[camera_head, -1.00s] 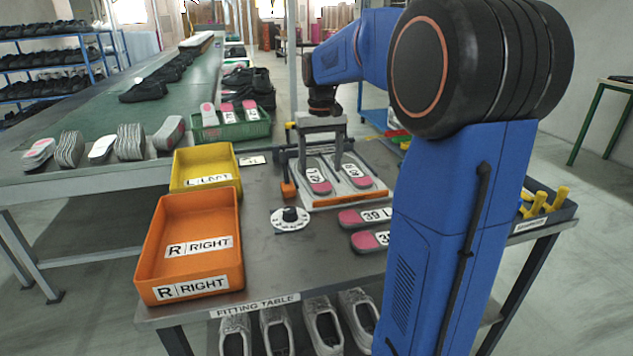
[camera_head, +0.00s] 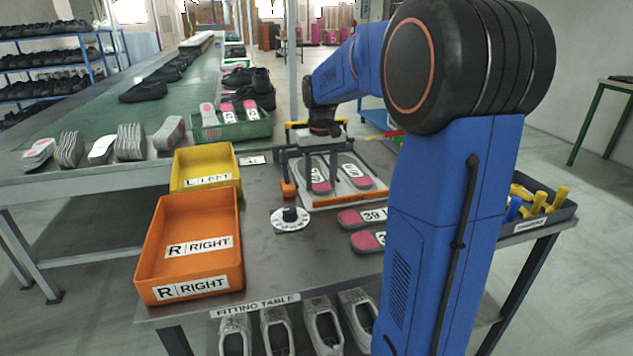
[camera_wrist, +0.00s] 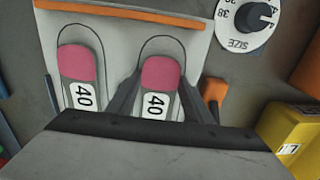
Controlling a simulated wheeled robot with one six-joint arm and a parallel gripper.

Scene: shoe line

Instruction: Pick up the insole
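Two insoles with pink ends and white labels reading 40 lie side by side on a light fitting plate (camera_head: 345,203) with an orange front strip. My gripper (camera_head: 320,188) is lowered over the left insole (camera_head: 319,172) in the head view. This is the right insole (camera_wrist: 161,88) in the wrist view. The fingers (camera_wrist: 161,80) stand along both its sides and appear to touch its edges. The insole still lies on the plate. The other insole (camera_wrist: 75,75) lies free beside it; it also shows in the head view (camera_head: 356,176).
An orange RIGHT bin (camera_head: 150,272) and a yellow LEFT bin (camera_head: 176,184) stand at the left. A size dial (camera_head: 290,219) lies before the plate. More insoles (camera_head: 362,217) lie near my arm. A green basket (camera_head: 231,133) stands behind.

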